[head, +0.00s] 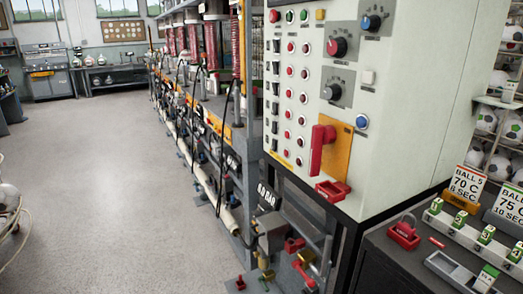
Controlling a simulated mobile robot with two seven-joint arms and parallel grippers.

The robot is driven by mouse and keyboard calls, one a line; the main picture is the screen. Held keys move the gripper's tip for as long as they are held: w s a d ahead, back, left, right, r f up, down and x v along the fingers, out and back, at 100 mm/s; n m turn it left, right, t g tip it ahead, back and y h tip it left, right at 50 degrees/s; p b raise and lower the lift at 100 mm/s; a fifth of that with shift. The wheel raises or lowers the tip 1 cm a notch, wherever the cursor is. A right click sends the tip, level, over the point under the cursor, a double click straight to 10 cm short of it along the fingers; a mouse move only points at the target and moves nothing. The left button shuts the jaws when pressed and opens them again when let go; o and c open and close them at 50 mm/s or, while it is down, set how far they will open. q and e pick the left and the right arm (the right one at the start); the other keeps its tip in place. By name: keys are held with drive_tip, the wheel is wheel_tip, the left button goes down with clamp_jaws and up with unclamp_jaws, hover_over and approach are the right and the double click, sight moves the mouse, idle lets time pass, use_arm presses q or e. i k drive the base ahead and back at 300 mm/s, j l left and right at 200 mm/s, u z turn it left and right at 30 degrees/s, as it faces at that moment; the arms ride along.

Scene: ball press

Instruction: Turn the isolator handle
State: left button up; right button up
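The isolator handle (319,148) is a red lever on the front of the pale control cabinet (400,130). It points roughly straight down and stands out from an orange-yellow backing plate (341,150). The plate's left part is hidden behind the handle. Neither of my grippers shows in the head view, and nothing touches the handle.
Rows of buttons and knobs (336,46) surround the handle. A red holder (332,191) juts out just below it. A dark bench (385,262) at lower right carries a red padlock (404,232) and signs. Pipes and valves (303,268) stand below the cabinet. The floor (110,190) at left is open.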

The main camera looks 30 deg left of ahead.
sight(321, 135)
drive_tip(key=u, duration=0.7)
